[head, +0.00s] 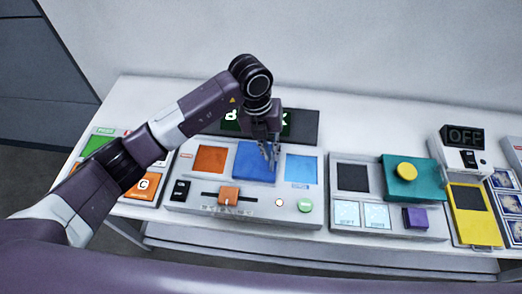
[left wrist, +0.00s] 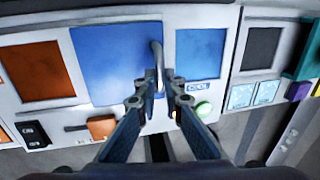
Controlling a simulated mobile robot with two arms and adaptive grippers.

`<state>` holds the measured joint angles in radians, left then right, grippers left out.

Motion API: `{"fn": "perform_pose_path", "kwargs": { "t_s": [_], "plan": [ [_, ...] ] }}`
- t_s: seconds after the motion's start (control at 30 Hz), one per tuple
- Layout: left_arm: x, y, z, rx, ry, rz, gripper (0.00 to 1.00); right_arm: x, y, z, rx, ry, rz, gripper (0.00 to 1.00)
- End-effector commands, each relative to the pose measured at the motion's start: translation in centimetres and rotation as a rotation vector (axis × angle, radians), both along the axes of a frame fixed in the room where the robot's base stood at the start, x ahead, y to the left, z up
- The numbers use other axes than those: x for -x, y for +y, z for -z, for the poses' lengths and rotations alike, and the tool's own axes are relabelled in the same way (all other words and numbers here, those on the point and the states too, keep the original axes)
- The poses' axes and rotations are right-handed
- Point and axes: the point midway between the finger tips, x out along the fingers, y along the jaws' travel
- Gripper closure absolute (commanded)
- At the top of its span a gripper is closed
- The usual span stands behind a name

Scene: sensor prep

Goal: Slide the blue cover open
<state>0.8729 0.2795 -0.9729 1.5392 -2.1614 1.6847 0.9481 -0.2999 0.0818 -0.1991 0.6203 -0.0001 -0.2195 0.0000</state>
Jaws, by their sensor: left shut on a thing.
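The blue cover (head: 247,163) is a flat darker-blue plate on the middle grey console. It lies between an orange square and a lighter blue square. In the left wrist view the cover (left wrist: 110,62) has an upright metal handle (left wrist: 156,52) near its right edge. My left gripper (head: 268,156) reaches down onto the cover from above. In the left wrist view its fingertips (left wrist: 160,82) are closed around the handle's lower part. The fingers hide some of the cover's lower right corner. My right gripper does not show.
The orange square (head: 210,159) is left of the cover and the light blue square (head: 301,168) right of it. An orange slider (head: 229,195) and a green button (head: 305,205) sit in front. A teal plate with a yellow knob (head: 407,171) is on the right console.

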Motion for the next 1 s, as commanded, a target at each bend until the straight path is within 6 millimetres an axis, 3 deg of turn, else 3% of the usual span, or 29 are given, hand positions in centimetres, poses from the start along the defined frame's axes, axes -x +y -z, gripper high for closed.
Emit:
{"fn": "perform_pose_path", "kwargs": {
  "t_s": [0.17, 0.2, 0.37, 0.67, 0.83, 1.0],
  "plan": [
    [0.0, -0.4, -0.2, 0.010, -0.002, 0.004, 1.00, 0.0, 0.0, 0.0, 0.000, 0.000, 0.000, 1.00],
    [0.0, -0.4, -0.2, 0.010, -0.003, 0.005, 0.90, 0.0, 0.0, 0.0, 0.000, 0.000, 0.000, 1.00],
    [0.1, -0.3, -0.1, 0.009, -0.002, 0.005, 0.74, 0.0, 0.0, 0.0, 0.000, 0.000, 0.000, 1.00],
    [0.0, -0.1, -0.3, 0.006, -0.001, 0.003, 0.74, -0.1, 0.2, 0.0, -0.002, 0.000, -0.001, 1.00],
    [-0.1, 0.3, -2.4, 0.005, -0.006, 0.004, 0.74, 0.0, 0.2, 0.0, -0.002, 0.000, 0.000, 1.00],
    [-0.2, 0.9, -6.1, 0.006, -0.007, 0.005, 0.74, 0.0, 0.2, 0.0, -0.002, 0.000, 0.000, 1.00]
  ]
}}
